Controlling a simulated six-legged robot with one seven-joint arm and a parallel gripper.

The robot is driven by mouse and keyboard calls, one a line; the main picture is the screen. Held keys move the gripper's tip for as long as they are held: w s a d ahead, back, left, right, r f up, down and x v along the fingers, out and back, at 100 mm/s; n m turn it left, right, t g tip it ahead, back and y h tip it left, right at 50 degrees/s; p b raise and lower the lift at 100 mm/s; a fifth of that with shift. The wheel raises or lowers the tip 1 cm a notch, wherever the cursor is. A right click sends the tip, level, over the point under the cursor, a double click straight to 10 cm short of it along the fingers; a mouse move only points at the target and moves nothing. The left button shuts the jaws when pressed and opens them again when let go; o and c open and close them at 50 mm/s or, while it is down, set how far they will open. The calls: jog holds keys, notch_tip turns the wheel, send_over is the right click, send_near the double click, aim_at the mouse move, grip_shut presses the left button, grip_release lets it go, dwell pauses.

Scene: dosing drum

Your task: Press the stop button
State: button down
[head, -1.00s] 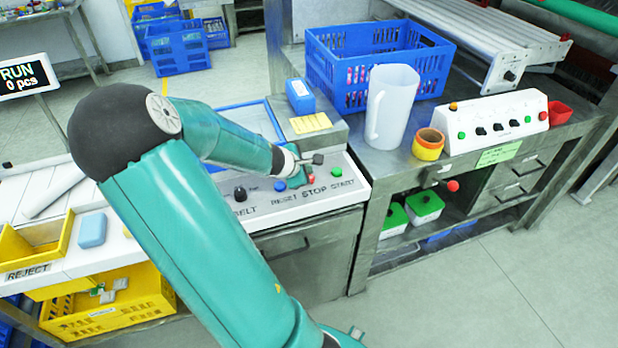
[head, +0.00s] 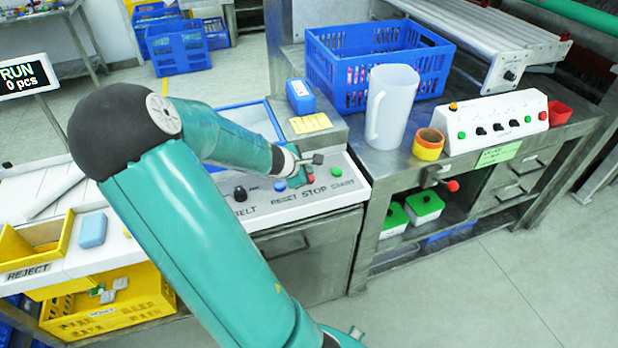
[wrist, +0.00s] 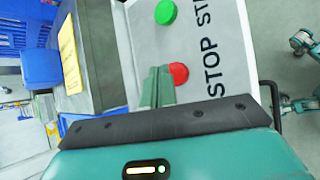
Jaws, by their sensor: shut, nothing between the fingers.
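The red stop button (head: 311,179) sits on the white control panel (head: 325,203) above the printed word STOP. In the wrist view the red button (wrist: 179,73) shows right beside my gripper's fingertips (wrist: 158,72), partly covered by them. My gripper (head: 302,178) is shut and empty, pointing down at the panel next to the button. I cannot tell whether the fingers touch the button. The sign (head: 25,77) reads RUN and 0 pcs.
A green start button (wrist: 165,12) lies on one side of the stop button. A blue reset button (head: 280,186) and a black belt knob (head: 240,194) lie to its left. A white jug (head: 391,105) and a blue crate (head: 432,72) stand on the bench at right.

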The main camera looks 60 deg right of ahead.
jog(key=shift+f, duration=0.1)
jog(key=shift+f, duration=0.35)
jog(key=shift+f, duration=0.45)
dwell(0.9)
jog(key=shift+r, duration=0.9)
jog(key=shift+r, duration=0.1)
jog(key=shift+r, duration=2.4)
